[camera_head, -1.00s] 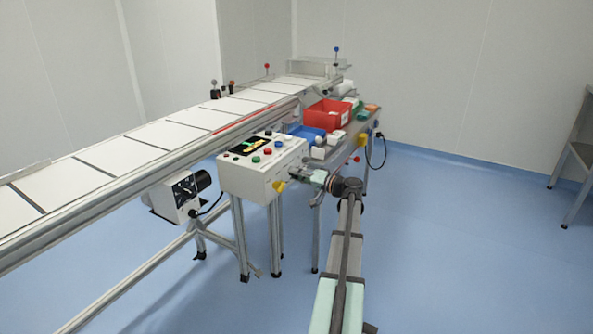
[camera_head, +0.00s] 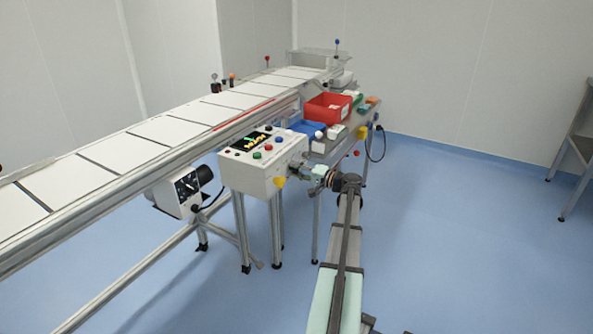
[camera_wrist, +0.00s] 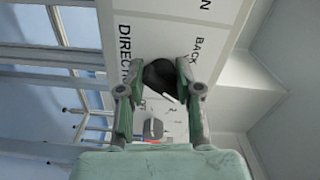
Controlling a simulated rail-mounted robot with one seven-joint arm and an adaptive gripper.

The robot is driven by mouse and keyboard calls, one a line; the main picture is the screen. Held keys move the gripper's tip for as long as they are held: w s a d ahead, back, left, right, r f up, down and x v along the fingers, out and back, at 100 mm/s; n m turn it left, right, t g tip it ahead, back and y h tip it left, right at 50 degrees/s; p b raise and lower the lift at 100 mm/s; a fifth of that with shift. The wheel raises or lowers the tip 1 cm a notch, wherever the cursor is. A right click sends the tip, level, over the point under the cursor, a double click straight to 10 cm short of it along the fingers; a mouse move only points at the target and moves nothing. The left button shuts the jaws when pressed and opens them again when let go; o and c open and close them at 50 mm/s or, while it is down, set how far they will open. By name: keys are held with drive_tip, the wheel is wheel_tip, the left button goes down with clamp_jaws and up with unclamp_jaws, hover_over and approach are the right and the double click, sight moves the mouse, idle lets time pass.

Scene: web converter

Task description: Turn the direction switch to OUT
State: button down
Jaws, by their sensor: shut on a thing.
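The direction switch (camera_wrist: 160,76) is a dark round knob with a white mark in the wrist view. It sits on a pale panel between the words DIRECTION and BACK; another label at the upper right is cut off, with only an N clear. The white mark points toward the lower right of the picture. My gripper (camera_wrist: 160,80) has one finger on each side of the knob and is shut on it. In the head view my gripper (camera_head: 308,170) is at the right side of the white control box (camera_head: 245,179); the knob is hidden there.
A yellow knob (camera_head: 279,182) is on the control box near my gripper. The conveyor (camera_head: 165,130) with white sheets runs behind it. A red bin (camera_head: 327,107) and a blue tray (camera_head: 303,127) stand on a bench at the right.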

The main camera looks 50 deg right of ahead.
drive_tip(key=shift+r, duration=0.15)
drive_tip(key=c, duration=0.8)
unclamp_jaws()
drive_tip(key=s, duration=0.4)
drive_tip(key=s+d, duration=0.1)
drive_tip(key=s, duration=0.7)
drive_tip(key=shift+d, duration=0.3)
